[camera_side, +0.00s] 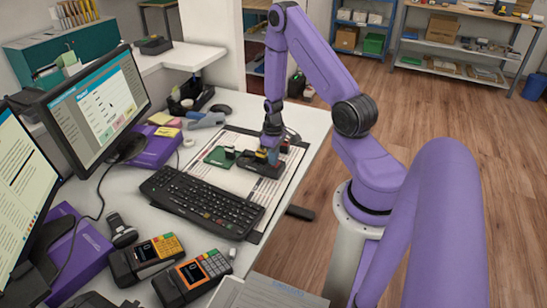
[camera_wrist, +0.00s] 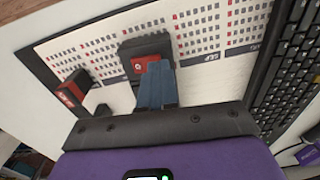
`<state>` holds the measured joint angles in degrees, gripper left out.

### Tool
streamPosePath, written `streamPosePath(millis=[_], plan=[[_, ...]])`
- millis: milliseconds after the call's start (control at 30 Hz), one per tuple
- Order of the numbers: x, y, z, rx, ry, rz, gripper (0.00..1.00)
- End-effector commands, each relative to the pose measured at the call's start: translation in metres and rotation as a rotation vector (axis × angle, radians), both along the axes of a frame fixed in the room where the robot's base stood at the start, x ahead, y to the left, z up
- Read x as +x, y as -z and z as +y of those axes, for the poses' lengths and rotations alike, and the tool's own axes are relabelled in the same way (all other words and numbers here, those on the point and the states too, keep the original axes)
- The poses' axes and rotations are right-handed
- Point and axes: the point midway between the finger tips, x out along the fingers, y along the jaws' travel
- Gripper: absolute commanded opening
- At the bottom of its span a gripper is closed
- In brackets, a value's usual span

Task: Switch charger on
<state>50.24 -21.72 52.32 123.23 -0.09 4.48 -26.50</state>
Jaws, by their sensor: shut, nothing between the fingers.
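In the wrist view, a black block with a red, white-marked face (camera_wrist: 139,63) lies on the calendar mat. I take it for the charger's switch, but cannot be sure. My gripper (camera_wrist: 157,66) has its blue fingers together and empty, with the tips over or against the right part of that red face. Contact cannot be told. In the side view, my gripper (camera_side: 272,157) points down at a dark, low device (camera_side: 258,168) on the mat. The gripper and wrist hide part of this device, and the switch's position cannot be read.
A second red-and-black block (camera_wrist: 71,95) stands to the left in the wrist view. The black keyboard (camera_side: 203,201) lies in front of the device. A green piece (camera_side: 219,157) is just left.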

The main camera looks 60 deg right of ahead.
Motion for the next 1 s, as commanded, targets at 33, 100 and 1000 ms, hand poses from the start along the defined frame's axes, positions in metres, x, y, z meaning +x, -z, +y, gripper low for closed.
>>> streamPosePath(millis=[33,100,1000], plan=[[0.0001,0.0004,0.0000,0.000,0.000,0.000,0.00],[0.0002,0.0010,-0.0001,0.000,0.000,0.000,0.00],[0.0005,0.0101,-0.0001,0.000,0.000,-0.001,0.00]])
